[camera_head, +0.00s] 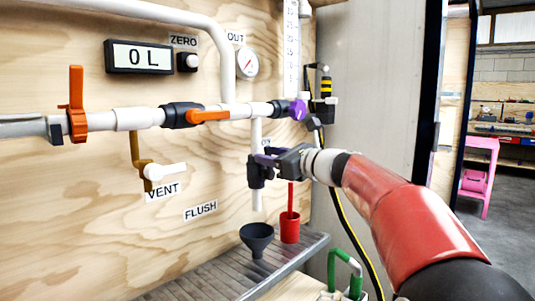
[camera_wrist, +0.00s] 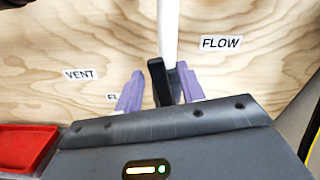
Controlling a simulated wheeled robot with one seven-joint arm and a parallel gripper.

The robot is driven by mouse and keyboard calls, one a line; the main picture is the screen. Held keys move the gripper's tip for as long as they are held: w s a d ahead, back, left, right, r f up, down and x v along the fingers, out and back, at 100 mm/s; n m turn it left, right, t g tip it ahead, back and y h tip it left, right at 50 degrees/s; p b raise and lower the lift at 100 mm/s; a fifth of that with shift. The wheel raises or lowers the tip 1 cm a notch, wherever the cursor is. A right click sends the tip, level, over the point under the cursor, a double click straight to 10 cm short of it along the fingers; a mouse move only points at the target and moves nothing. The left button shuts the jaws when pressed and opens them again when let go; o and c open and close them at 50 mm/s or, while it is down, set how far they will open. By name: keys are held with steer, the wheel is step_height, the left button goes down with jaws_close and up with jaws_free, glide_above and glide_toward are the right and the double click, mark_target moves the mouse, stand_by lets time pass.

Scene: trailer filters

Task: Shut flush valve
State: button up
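A black valve (camera_head: 257,172) sits on a white vertical pipe (camera_head: 256,130) that drops from the horizontal pipe run. The FLUSH label (camera_head: 200,210) is on the plywood, lower left of this valve. My gripper (camera_head: 270,156) reaches in from the right to the valve. In the wrist view its two purple fingers (camera_wrist: 158,92) stand apart, with the black valve lever (camera_wrist: 159,82) upright between them. The right finger looks close to the black part; contact cannot be told. The valve body is mostly hidden behind my gripper in the wrist view.
A grey funnel (camera_head: 257,238) and a red cup (camera_head: 290,228) stand on the ribbed tray below. The vent valve's white handle (camera_head: 165,171), an orange lever (camera_head: 209,115) and a purple knob (camera_head: 298,109) are nearby. The display (camera_head: 139,57) reads 0 L.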

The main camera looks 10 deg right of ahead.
steer(key=shift+w+a, duration=0.4)
steer(key=shift+w, duration=0.15)
jaws_close()
